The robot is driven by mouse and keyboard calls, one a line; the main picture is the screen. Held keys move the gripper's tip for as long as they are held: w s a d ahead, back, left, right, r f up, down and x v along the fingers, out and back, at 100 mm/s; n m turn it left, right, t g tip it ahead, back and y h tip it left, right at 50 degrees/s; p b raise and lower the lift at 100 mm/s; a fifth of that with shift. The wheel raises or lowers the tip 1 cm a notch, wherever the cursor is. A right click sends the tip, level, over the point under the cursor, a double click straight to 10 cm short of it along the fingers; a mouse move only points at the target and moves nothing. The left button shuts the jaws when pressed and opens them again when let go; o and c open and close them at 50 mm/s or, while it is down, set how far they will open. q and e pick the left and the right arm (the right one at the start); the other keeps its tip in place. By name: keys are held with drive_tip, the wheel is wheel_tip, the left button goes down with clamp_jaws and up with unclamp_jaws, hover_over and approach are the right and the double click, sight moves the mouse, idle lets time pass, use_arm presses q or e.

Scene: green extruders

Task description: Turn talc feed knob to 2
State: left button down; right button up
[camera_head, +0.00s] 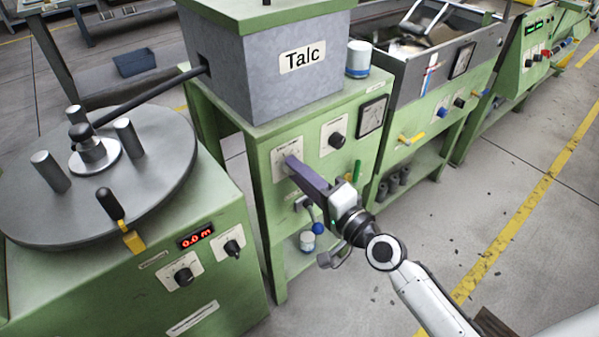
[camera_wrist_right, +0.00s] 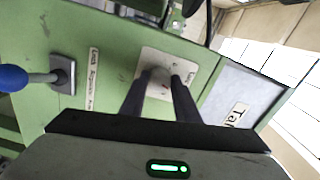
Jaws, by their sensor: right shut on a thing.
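The grey talc box (camera_head: 225,75), labelled "Talc", stands on a green cabinet (camera_head: 262,150). A pale dial plate (camera_head: 284,150) on the cabinet front lies behind my right gripper (camera_head: 290,163). In the right wrist view, my right gripper (camera_wrist_right: 160,88) has its two dark fingers on either side of the talc feed knob (camera_wrist_right: 158,84), against the plate (camera_wrist_right: 190,66). It is shut on the knob. The fingers hide most of the knob and the scale, so its setting cannot be read. My left gripper is not in view.
A second black knob (camera_head: 337,139) and a square gauge (camera_head: 371,116) sit right of the dial. A blue-ended lever (camera_head: 318,228) is below; its ball shows in the wrist view (camera_wrist_right: 12,78). A round turntable (camera_head: 150,170) stands left. Open floor lies right.

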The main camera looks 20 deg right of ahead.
idle(0.3)
drive_tip(key=o, duration=1)
drive_tip(key=shift+o, duration=0.2)
drive_tip(key=b+v, duration=0.1)
drive_tip(key=v, duration=0.9)
drive_tip(key=shift+s+b, duration=0.15)
drive_tip(key=shift+b, duration=0.15)
